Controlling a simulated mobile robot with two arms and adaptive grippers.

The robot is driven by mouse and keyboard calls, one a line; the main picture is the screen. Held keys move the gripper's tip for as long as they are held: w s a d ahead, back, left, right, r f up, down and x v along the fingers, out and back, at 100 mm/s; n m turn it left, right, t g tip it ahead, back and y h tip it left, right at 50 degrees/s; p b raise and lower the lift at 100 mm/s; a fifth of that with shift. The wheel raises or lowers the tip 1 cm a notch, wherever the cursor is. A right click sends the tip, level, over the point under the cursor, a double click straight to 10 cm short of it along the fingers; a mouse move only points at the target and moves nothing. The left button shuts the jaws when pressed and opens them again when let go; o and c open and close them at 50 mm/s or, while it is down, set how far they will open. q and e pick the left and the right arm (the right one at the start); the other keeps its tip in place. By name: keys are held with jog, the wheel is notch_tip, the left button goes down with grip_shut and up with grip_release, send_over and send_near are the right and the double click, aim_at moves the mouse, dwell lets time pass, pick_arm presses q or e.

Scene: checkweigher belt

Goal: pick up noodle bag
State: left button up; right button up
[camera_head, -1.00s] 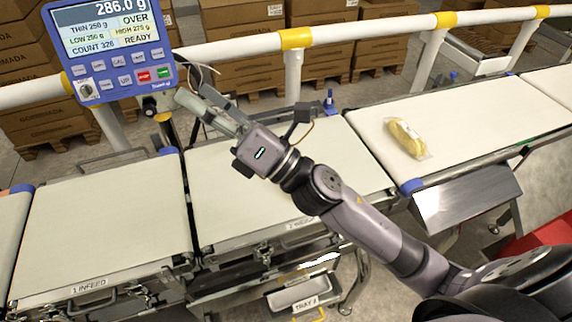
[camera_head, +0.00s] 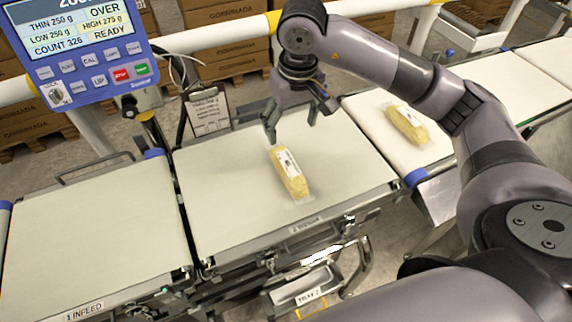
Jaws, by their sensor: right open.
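A yellow noodle bag (camera_head: 290,174) with a white label and clear ends lies on the middle weigh belt (camera_head: 235,215). My right gripper (camera_head: 291,125) is open and empty, pointing down just behind the bag, its fingers spread and apart from the bag as far as I can see. A second, similar noodle bag (camera_head: 406,124) lies on the right-hand belt (camera_head: 371,112), partly beside my right arm. My left gripper is not in view.
The infeed belt (camera_head: 95,235) at the left is empty. The blue weigher display (camera_head: 85,50) stands at the back left, with a clipboard (camera_head: 208,113) to its right. A white rail (camera_head: 215,47) runs behind the belts. A tray (camera_head: 300,290) hangs below the middle belt.

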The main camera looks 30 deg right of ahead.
aim_at(289, 164)
jog(key=f+p, duration=0.1)
jog(key=f, duration=0.3)
jog(key=f+p, duration=0.1)
jog(key=f, duration=0.3)
jog(key=w+f+p, duration=0.1)
jog(key=f, duration=0.3)
jog(key=shift+f+p, duration=0.2)
jog(key=shift+p, duration=0.35)
notch_tip(289, 164, down, 4)
jog(key=shift+d+r+p, duration=0.1)
jog(key=shift+r+p, duration=0.1)
jog(key=shift+p, duration=0.75)
jog(key=shift+w+f, duration=0.15)
jog(key=shift+f, duration=0.4)
jog(key=shift+c, duration=0.6)
jog(key=c, duration=1.5)
jog(key=shift+r, duration=0.15)
